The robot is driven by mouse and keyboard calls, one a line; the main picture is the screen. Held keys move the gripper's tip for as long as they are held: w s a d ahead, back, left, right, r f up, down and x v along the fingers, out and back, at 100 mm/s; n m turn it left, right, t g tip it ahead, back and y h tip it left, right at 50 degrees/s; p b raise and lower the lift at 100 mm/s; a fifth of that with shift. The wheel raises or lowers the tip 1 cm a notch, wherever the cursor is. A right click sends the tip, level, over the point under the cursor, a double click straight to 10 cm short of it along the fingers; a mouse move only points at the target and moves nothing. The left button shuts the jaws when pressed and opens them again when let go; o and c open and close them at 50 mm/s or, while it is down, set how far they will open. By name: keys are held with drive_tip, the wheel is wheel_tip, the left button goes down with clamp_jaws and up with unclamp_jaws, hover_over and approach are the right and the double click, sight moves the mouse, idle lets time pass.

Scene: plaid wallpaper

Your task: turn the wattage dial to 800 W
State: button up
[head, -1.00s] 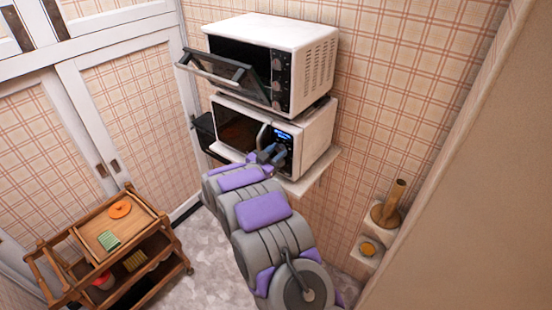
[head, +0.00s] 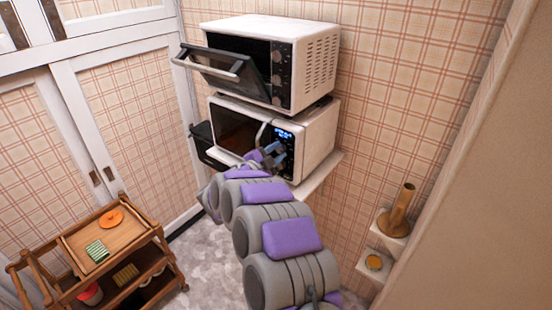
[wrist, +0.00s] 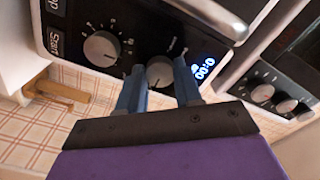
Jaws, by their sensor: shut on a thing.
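The microwave (head: 318,135) stands on a wall shelf with its control panel facing me. In the wrist view the panel has two round silver dials. My gripper (wrist: 159,80) is shut on the dial nearer the lit display (wrist: 203,68), one blue finger on each side. This gripped dial (wrist: 159,70) is partly covered by the fingers. The other dial (wrist: 102,48) is free, nearer the Start button (wrist: 54,42). The marks around the gripped dial are too small to read, so its setting cannot be told. In the head view my gripper (head: 273,155) hides it.
A toaster oven (head: 310,58) sits above the microwave, its door (head: 222,72) hanging open. The microwave's door handle (wrist: 208,17) is close to my gripper. A wooden cart (head: 75,245) stands at left. Small wall shelves (head: 388,246) are at right.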

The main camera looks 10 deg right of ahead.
drive_tip(key=shift+f+m, duration=0.15)
drive_tip(key=shift+m, duration=0.15)
drive_tip(key=o, duration=0.9)
drive_tip(key=shift+w+a, duration=0.1)
drive_tip(key=shift+w, duration=0.05)
drive_tip(key=shift+o, duration=0.7)
drive_tip(key=p+v, duration=0.1)
drive_tip(key=v, duration=1.6)
drive_tip(key=shift+s+a, duration=0.2)
drive_tip(key=shift+s, duration=0.05)
